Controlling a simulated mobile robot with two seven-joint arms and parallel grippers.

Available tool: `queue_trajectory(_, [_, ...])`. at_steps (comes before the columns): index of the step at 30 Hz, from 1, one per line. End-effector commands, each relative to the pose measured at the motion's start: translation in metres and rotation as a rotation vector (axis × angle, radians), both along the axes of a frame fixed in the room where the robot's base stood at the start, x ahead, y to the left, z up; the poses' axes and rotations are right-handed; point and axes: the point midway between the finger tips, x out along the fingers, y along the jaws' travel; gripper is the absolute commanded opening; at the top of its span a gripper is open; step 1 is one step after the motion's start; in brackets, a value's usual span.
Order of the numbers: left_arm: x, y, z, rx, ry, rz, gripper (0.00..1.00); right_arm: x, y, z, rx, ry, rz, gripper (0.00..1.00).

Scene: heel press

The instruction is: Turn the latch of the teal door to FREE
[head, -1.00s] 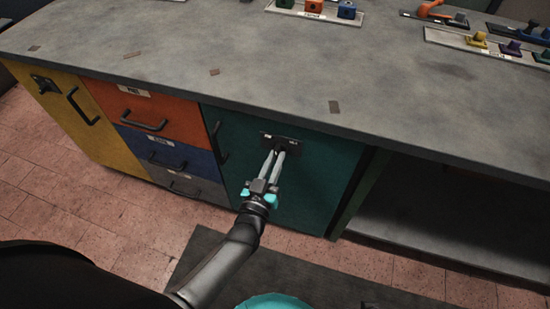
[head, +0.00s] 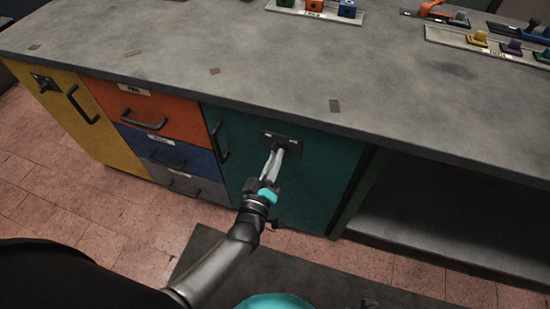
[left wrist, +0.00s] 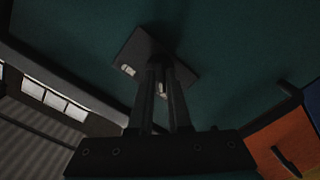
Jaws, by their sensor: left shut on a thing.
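The teal door (head: 325,180) is closed in the front of the workbench, in the head view. Its dark latch plate (head: 267,137) sits near the door's top edge, with small pale marks at either side that I cannot read. My left gripper (head: 279,152) is shut on the latch knob, which its fingers mostly hide. In the left wrist view the latch plate (left wrist: 128,42) looks tilted, and both fingertips (left wrist: 162,66) meet at its middle. I cannot tell which mark the latch points to. My right gripper is not in view.
The teal door's handle (head: 219,143) is at its left edge. Orange (head: 140,112), blue (head: 155,155) and grey drawers and a yellow door (head: 70,125) are to the left. An open bay (head: 450,210) is to the right. Several small items stand on the bench top.

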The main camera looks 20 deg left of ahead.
Motion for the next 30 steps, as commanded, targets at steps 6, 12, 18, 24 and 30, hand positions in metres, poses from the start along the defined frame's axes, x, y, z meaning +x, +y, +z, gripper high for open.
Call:
queue_trajectory(6, [0.0000, -0.0001, -0.0001, -0.011, 0.001, -0.001, 0.00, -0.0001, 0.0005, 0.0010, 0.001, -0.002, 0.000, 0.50])
queue_trajectory(12, [0.0000, -0.0002, -0.0001, -0.010, 0.001, -0.001, 0.00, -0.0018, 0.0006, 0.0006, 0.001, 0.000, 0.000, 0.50])
queue_trajectory(18, [-0.0001, -0.0002, -0.0001, -0.009, 0.001, -0.001, 0.34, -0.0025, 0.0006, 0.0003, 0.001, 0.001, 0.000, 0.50])
queue_trajectory(24, [-0.0001, -0.0002, -0.0001, -0.009, 0.000, 0.000, 0.46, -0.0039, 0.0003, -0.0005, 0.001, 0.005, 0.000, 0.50])
queue_trajectory(30, [-0.0016, 0.0000, -0.0001, -0.008, 0.001, -0.001, 0.46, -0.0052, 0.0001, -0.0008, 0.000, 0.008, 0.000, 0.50])
